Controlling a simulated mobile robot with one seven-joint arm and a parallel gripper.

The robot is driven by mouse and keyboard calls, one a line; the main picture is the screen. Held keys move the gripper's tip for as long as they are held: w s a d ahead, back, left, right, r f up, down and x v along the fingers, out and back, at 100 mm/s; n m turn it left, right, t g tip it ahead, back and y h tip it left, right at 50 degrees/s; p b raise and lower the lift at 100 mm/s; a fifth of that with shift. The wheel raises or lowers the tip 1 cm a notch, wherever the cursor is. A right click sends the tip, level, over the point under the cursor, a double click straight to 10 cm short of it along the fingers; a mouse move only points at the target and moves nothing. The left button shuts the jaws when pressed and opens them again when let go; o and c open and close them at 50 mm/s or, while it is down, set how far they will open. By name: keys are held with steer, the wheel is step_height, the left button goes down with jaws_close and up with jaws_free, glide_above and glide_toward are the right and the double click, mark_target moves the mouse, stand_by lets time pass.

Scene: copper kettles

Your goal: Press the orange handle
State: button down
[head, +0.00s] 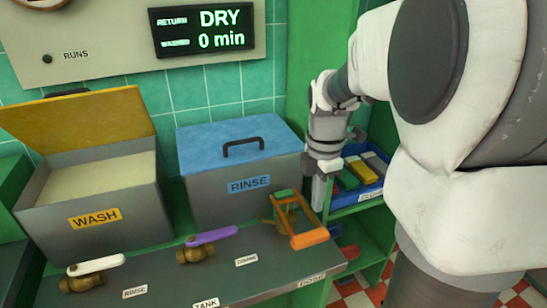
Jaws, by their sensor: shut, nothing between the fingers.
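The orange handle (309,238) is at the right end of the grey counter, above the DOSE label. It joins an orange frame with a green top part (285,196), and its grip end points toward the front right. My gripper (318,198) hangs down just behind and to the right of the handle's grip, fingers together and empty. In this view the fingertips are close to the orange frame; I cannot tell whether they touch it.
A purple-handled valve (208,240) and a white-handled valve (93,268) stand left on the counter (190,285). Behind are the open WASH tank (95,205) and the RINSE tank (240,190) with its blue lid shut. A blue tray (368,192) of coloured blocks sits on the green shelf at right.

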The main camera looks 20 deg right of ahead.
mark_target(313, 235)
step_height(313, 235, down, 9)
steer(key=shift+r+b, duration=0.1)
steer(key=shift+b, duration=1)
